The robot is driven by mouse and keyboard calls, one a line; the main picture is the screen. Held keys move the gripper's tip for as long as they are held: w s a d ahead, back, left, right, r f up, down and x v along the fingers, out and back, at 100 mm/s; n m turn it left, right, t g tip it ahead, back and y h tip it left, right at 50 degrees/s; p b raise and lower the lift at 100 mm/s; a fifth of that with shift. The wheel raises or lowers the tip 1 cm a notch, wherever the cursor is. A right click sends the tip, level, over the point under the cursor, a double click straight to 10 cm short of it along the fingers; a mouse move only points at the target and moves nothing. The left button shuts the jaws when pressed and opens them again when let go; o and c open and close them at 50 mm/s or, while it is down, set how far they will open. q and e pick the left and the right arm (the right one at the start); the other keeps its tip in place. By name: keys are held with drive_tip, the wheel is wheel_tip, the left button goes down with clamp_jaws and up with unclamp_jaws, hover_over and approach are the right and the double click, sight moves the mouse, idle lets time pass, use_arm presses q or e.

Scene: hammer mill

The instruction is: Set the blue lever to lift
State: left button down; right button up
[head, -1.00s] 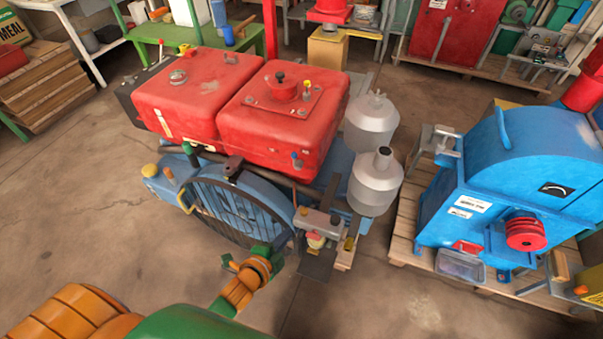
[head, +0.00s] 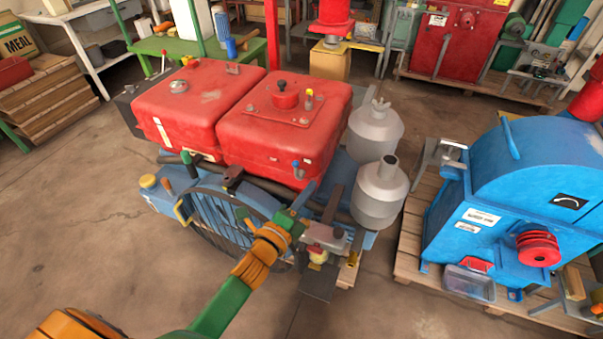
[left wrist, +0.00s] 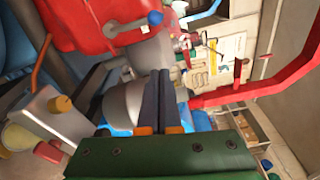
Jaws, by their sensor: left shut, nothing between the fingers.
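The blue lever, a short stem with a blue knob (head: 296,165), stands at the front right corner of the red tank (head: 262,140) on the engine. In the left wrist view the blue knob (left wrist: 155,18) is at the top, on a grey arm beside the red tank (left wrist: 85,22). My left gripper (head: 306,190) is just in front of and below the knob, apart from it. In the left wrist view its dark fingers (left wrist: 160,74) are together and empty, pointing up towards the lever. Lift markings are not readable. My right gripper is not in view.
Two grey canisters (head: 380,193) stand right of the red tank, close to the left gripper. A grey box with small knobs (head: 325,236) is just below it. A blue mill (head: 490,210) stands on a pallet at the right.

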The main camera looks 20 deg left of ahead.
use_arm(q)
drive_tip(key=w+a, duration=0.2)
drive_tip(key=w, duration=0.1)
drive_tip(key=w+a, duration=0.1)
drive_tip(key=shift+w+r+p, duration=0.15)
drive_tip(key=shift+r+p, duration=0.15)
drive_tip(key=shift+p, duration=0.1)
